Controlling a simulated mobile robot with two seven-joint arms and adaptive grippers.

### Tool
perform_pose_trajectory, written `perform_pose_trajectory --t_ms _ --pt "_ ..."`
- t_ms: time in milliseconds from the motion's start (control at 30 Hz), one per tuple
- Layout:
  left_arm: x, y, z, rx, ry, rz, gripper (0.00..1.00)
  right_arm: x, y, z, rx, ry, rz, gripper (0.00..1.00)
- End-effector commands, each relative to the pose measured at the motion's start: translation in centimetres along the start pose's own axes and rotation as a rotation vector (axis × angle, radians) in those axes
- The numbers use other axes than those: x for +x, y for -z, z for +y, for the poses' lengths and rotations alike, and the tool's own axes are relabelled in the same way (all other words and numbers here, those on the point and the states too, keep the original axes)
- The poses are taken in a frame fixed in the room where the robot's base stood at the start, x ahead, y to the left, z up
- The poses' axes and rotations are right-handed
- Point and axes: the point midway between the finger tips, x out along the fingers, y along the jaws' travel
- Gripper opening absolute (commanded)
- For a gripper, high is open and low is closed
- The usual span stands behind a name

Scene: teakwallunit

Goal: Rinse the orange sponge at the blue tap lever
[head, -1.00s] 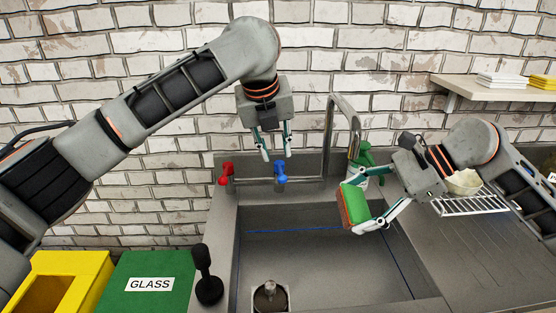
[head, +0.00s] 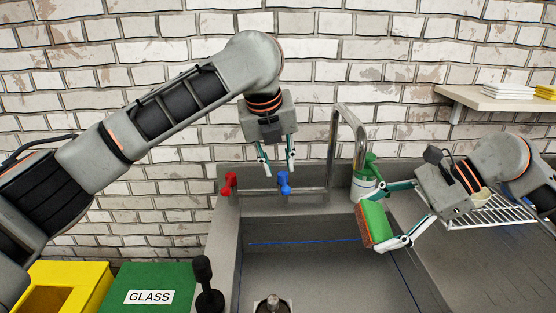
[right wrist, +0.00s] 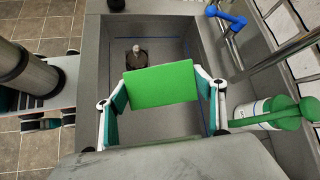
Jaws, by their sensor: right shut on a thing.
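The sponge (head: 375,223) has a green face and an orange-brown side. My right gripper (head: 391,216) is shut on it and holds it over the right part of the sink (head: 232,262). In the right wrist view the sponge (right wrist: 161,84) shows its green face between both fingers. The blue tap lever (head: 284,181) stands behind the sink, right of the red tap lever (head: 229,184). My left gripper (head: 277,170) is open and empty, just above and behind or beside the blue lever; contact cannot be told. The tap spout (head: 350,120) arches up behind the sink, left of the sponge.
A green-topped bottle (head: 366,180) stands behind the sponge. A wire rack (head: 492,212) is on the right counter. A black-knobbed plunger shape (head: 205,280) stands at the sink's left front, near the green GLASS bin (head: 150,290) and yellow bin (head: 68,285). A shelf (head: 480,98) holds folded cloths.

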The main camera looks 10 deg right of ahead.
Motion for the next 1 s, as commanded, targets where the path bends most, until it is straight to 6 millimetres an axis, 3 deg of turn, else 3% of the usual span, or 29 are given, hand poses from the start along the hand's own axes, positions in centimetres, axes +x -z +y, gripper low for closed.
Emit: perform_pose_trajectory --t_ms 600,1000 --pt "4.0 1.2 0.8 -0.006 -0.002 0.034 0.26 -2.9 2.3 2.4 0.003 -0.003 0.001 0.49" --pt "4.2 1.2 0.9 -0.007 -0.002 0.035 0.26 -3.5 2.2 2.6 -0.001 -0.001 0.000 0.49"
